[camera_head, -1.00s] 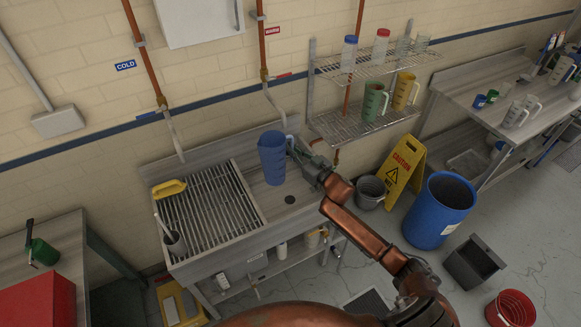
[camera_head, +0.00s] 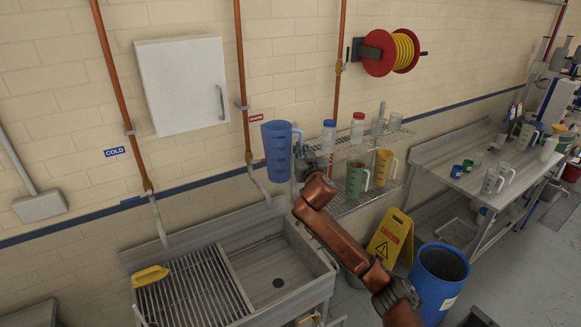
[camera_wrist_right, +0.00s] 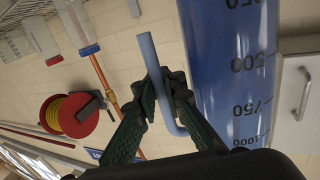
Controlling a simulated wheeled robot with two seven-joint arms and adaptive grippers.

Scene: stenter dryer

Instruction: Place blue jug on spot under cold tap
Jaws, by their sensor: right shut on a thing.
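The blue jug (camera_head: 277,150) is upright in the head view, in front of the wall near the red-labelled tap (camera_head: 257,183). My right gripper (camera_head: 301,166) is shut on the jug's handle, at the jug's right side. In the right wrist view, the green fingers (camera_wrist_right: 158,92) close around the pale blue handle, and the jug body (camera_wrist_right: 235,75) shows measuring marks. The cold tap (camera_head: 158,222) hangs from the copper pipe by the COLD sign (camera_head: 114,152), left of the jug. Below it is the slatted rack (camera_head: 190,302) of the sink unit. My left gripper is out of view.
A yellow object (camera_head: 150,276) lies on the rack's left side. The sink basin (camera_head: 280,265) right of the rack looks empty. A wire shelf (camera_head: 345,205) with bottles and jugs stands right of the jug. A white wall cabinet (camera_head: 183,85) hangs behind, upper left.

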